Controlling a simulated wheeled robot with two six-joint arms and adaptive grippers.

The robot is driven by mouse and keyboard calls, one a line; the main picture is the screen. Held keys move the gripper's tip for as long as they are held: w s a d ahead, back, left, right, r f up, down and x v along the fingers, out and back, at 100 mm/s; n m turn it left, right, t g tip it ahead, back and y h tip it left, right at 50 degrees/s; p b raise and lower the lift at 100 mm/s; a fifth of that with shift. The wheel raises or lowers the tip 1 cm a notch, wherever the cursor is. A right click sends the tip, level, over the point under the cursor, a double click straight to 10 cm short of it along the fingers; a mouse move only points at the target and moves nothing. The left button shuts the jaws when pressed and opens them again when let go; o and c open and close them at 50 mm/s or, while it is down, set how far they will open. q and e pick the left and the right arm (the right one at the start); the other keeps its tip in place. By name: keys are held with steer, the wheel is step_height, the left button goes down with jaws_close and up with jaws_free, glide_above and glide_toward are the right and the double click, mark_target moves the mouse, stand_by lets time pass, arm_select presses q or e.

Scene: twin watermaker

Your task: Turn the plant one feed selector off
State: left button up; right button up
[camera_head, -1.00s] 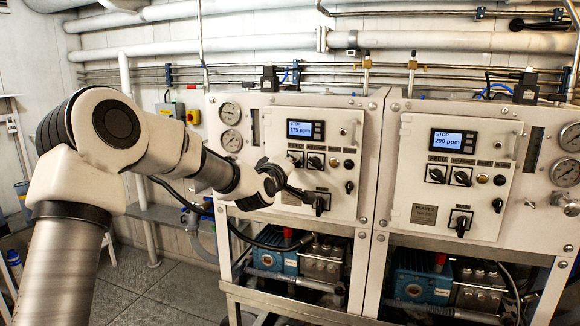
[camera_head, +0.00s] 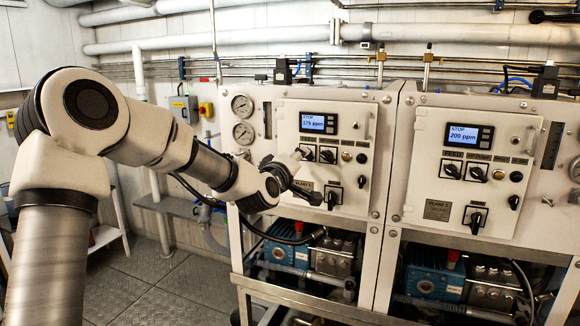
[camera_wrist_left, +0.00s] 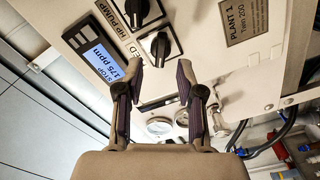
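Plant one's panel (camera_head: 350,187) is the left one of two white panels. Its display (camera_head: 318,123) reads STOP, 175 ppm. The display also shows in the left wrist view (camera_wrist_left: 90,58). The feed selector (camera_wrist_left: 160,46) is a black knob on a square plate, beside a partly hidden label ending in "ED". My left gripper (camera_head: 301,177) is in front of this panel. In the left wrist view its two fingers (camera_wrist_left: 160,72) are open and apart, pointing at the feed selector, with nothing held. Whether they touch the knob cannot be told. My right gripper is not in view.
The HP pump knob (camera_wrist_left: 135,10) sits close beside the feed selector. A larger selector (camera_head: 333,197) is lower on the panel, near my fingers. Plant two's panel (camera_head: 470,175) reads 200 ppm. Gauges (camera_head: 243,132) are at left. Blue pumps (camera_head: 284,262) stand below.

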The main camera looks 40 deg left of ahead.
arm_select(q)
steer(key=v, duration=0.7)
steer(key=shift+s, duration=0.35)
